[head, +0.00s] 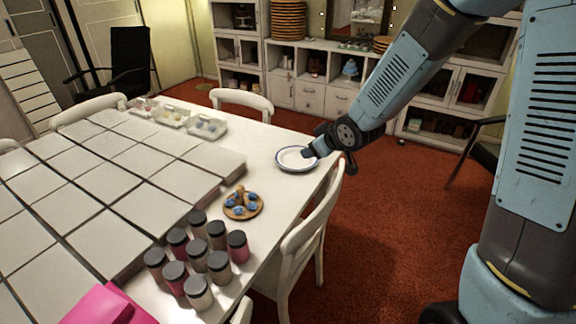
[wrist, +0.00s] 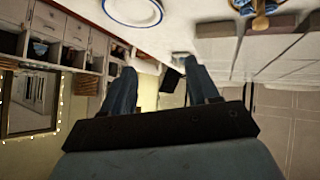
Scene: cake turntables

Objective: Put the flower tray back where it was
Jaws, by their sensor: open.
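The flower tray (head: 232,213) is a small round brown tray with several blue flowers and an upright brown knob in the middle. It lies on the white table near the right edge, between the jars and the plate. Part of it shows at the top of the wrist view (wrist: 262,22). My gripper (head: 310,152) is beside the blue-rimmed white plate (head: 297,167), at the table's right edge, apart from the tray. In the wrist view the two fingers (wrist: 160,78) are spread with nothing between them. Whether the gripper touches the plate is unclear.
Several dark-lidded jars (head: 198,262) stand close in front of the tray. Large pale slabs (head: 110,185) cover the table's left. Clear trays (head: 172,114) stand at the back. White chairs (head: 300,245) line the edge. Bare table lies between flower tray and plate.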

